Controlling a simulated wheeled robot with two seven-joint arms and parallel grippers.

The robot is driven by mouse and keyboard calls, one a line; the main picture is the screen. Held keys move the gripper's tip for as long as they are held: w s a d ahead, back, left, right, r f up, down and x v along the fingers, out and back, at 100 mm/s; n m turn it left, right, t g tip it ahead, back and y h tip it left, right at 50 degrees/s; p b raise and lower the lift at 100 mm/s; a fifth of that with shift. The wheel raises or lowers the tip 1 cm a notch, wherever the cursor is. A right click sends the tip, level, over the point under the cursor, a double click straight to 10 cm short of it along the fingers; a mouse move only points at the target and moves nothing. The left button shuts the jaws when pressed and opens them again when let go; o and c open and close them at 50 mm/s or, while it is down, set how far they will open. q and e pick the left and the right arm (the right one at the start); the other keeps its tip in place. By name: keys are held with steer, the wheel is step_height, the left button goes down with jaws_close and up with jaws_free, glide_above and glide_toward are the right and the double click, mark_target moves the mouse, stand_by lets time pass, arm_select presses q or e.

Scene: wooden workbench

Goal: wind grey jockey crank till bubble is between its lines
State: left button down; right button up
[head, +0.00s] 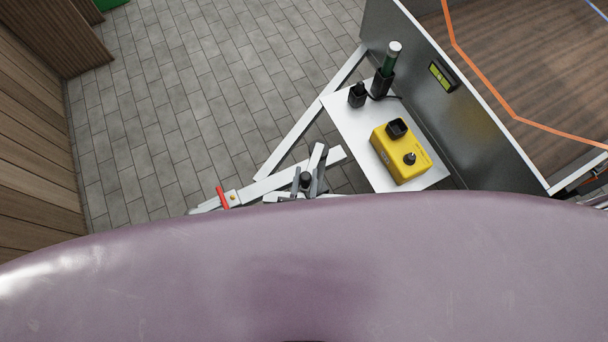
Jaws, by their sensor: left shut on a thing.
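The spirit level (442,77) is a small dark frame with a yellow-green vial on the grey trailer wall at the upper right. Its bubble and lines are too small to tell apart. My left gripper (306,181) is at the trailer's drawbar, low in the middle of the view. It is shut on what looks like the dark knob of the grey jockey crank. The rest of the crank and the jockey wheel are hidden or cannot be made out. My right gripper is not in view.
The pale drawbar frame (312,112) carries a white plate (345,110) with a yellow box (401,152) and a dark green-and-black post (386,70). A red lever (222,196) stands at the coupling end. Grey paving (190,90) lies clear to the left. The lower view is blocked.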

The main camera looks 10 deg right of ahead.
arm_select(q)
steer(key=shift+w+d+r, duration=0.2)
steer(key=shift+w+r, duration=0.05)
steer(key=shift+r, duration=0.3)
steer(key=c, duration=1.4)
jaws_free()
steer(key=shift+f, duration=0.1)
steer(key=shift+o, duration=1)
steer(key=shift+s+a+f, duration=0.1)
steer(key=shift+s+f, duration=0.05)
steer(key=shift+f, duration=0.05)
steer(key=shift+s, duration=0.1)
steer(key=shift+s+a+f, duration=0.1)
steer(key=shift+s+f, duration=0.05)
steer(key=shift+s, duration=0.1)
steer(key=b+v, duration=0.1)
steer(key=v, duration=0.6)
